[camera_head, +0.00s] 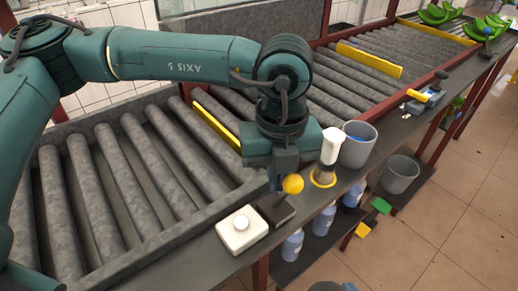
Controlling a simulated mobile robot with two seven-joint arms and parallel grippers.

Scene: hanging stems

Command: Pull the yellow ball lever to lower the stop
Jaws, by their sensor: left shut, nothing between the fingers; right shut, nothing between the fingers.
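The yellow ball (293,184) of the lever shows just right of my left gripper's fingertips, above a dark lever base (274,210) on the ledge. My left gripper (279,186) points down and is shut and empty, close beside the ball. I cannot tell whether it touches the ball, and the lever's rod is mostly hidden. A yellow stop bar (213,122) lies across the rollers behind the gripper, partly hidden by it. A second yellow bar (370,59) stands across the rollers farther back. My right gripper is not in view.
A white box with a round button (242,230) stands left of the lever base. A white-handled brush (330,148) and a grey cup (358,145) stand to the right. A grey bin (399,174) and blue bottles (292,246) are below the ledge. Green bananas (436,14) lie far back.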

